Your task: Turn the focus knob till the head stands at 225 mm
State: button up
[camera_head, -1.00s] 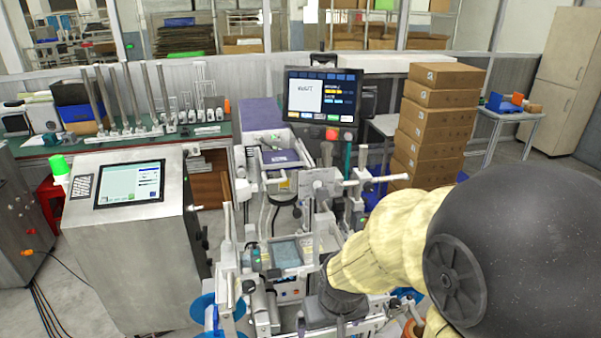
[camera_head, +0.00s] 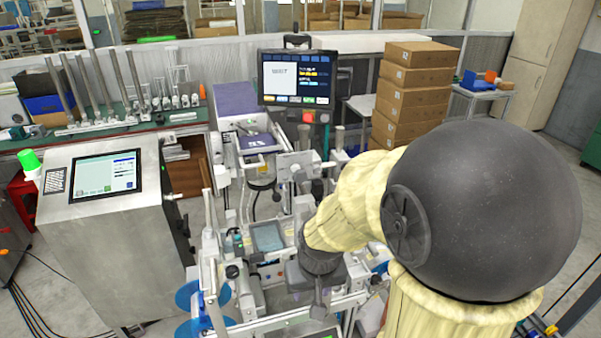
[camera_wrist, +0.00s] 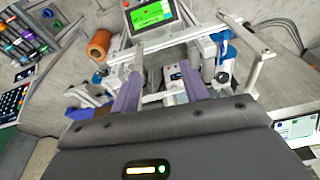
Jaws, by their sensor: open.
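My gripper (camera_wrist: 160,90) shows in the wrist view with its two purple fingers apart and nothing held between them. Beyond the fingertips is a white machine frame with metal bars (camera_wrist: 200,40). A small white unit (camera_wrist: 172,72) shows in the gap between the fingers. A dark round knob (camera_wrist: 222,78) sits to the right of the fingers, apart from them; I cannot tell if it is the focus knob. In the head view the machine (camera_head: 268,237) stands ahead, partly hidden by my arm. No millimetre scale or head height is readable.
A grey cabinet with a screen (camera_head: 107,175) stands at left. A monitor (camera_head: 297,80) is behind the machine, with stacked cartons (camera_head: 412,90) to its right. An orange roll (camera_wrist: 99,45) and a green-lit display (camera_wrist: 150,14) are near the machine in the wrist view.

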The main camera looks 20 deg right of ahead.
jog(key=w+d+r+m+p, duration=0.2)
jog(key=w+r+m+p, duration=0.1)
jog(key=w+r, duration=0.2)
jog(key=w+d+r+m+g+y+p, duration=0.1)
jog(key=w+d+r+m+p, duration=0.1)
jog(key=w+r, duration=0.3)
jog(key=w+d+r+m+p, duration=0.1)
jog(key=w+r+m+p, duration=0.3)
jog(key=w, duration=0.5)
jog(key=shift+w+d+r+m+g+y, duration=0.1)
jog(key=shift+d+r+m+g+y, duration=0.15)
jog(key=shift+r, duration=0.3)
jog(key=shift+d+r+m+g+y, duration=0.15)
jog(key=shift+r+m, duration=0.2)
jog(key=shift+r, duration=0.2)
jog(key=shift+c, duration=0.4)
notch_tip(320, 180, up, 11)
jog(key=m+y+p, duration=0.3)
jog(key=m+p, duration=0.4)
send_over(301, 170)
jog(key=d, duration=0.7)
jog(key=shift+a+r+g, duration=0.15)
jog(key=shift+a+g, duration=0.15)
